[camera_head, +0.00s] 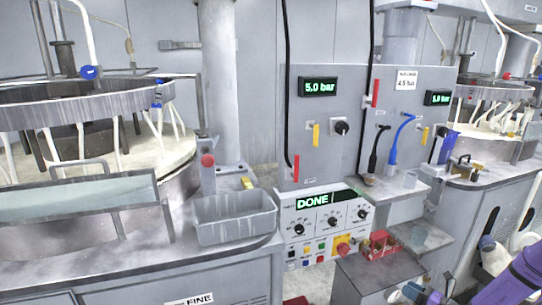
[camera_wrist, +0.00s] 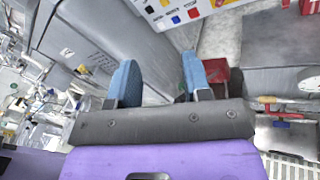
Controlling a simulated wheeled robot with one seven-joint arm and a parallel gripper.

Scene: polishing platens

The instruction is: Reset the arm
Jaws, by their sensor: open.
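My gripper (camera_wrist: 160,82) shows in the wrist view with its two blue-padded fingers spread apart. It is open, and nothing is held between the fingers. Behind the fingers lie a grey surface and the lower edge of the control panel (camera_wrist: 176,12) with its coloured buttons. I cannot make out the fingers clearly in that view.
The control panel (camera_head: 322,222) reads DONE, and a pressure display (camera_head: 319,87) reads 5.0 bar. A grey bin (camera_head: 235,219) stands left of the panel. A red tray (camera_head: 379,247) sits on a low grey cabinet. Polishing machines stand at both sides, with hoses between.

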